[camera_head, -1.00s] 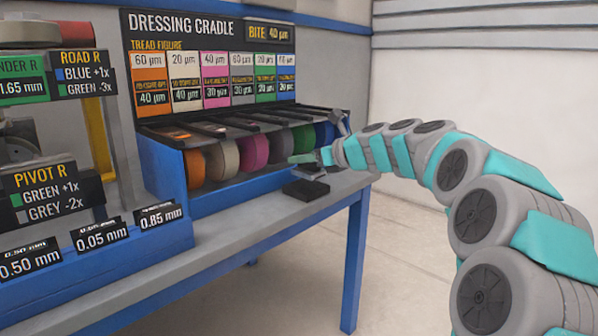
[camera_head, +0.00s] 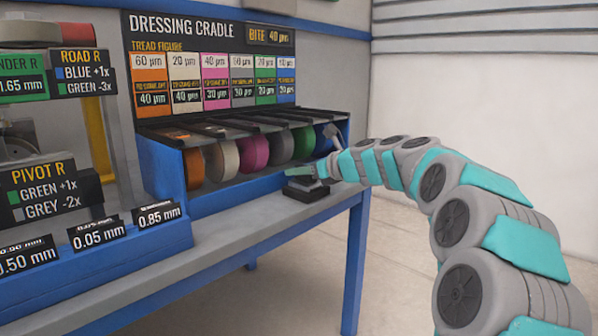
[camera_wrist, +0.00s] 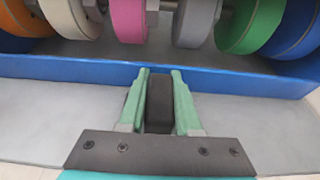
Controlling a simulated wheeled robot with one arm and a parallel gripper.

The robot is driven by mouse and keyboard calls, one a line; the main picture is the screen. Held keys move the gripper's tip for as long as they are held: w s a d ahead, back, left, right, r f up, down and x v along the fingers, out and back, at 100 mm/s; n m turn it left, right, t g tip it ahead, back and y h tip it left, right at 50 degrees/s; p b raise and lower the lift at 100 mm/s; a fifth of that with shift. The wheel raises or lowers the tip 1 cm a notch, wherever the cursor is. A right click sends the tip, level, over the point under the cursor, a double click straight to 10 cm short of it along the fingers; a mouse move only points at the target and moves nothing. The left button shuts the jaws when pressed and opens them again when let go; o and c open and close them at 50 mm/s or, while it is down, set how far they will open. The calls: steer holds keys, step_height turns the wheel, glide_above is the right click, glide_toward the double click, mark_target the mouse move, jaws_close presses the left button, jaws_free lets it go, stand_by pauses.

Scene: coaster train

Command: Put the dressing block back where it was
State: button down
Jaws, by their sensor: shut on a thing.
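My gripper (camera_head: 303,172) is low over the grey bench, in front of the blue cradle. In the wrist view my gripper (camera_wrist: 160,76) has its two green fingers on either side of a dark block (camera_wrist: 159,102), the dressing block, and is shut on it. In the head view a black pad or base (camera_head: 305,192) lies on the bench just under the fingers. The held block is mostly hidden there by the gripper, and I cannot tell whether it touches the pad.
The blue cradle (camera_head: 222,198) holds a row of coloured wheels, among them an orange (camera_head: 193,168) and a pink one (camera_head: 254,153), right behind the fingers. The grey bench (camera_head: 235,225) is clear in front. Small number plates (camera_head: 97,234) stand at left.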

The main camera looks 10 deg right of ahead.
steer(key=c, duration=0.6)
jaws_free()
steer(key=shift+s+d+r, duration=0.1)
steer(key=shift+s+r, duration=0.05)
steer(key=shift+s, duration=0.05)
steer(key=p+v, duration=0.2)
steer(key=v, duration=0.9)
steer(key=shift+s+d, duration=0.15)
steer(key=shift+s, duration=0.1)
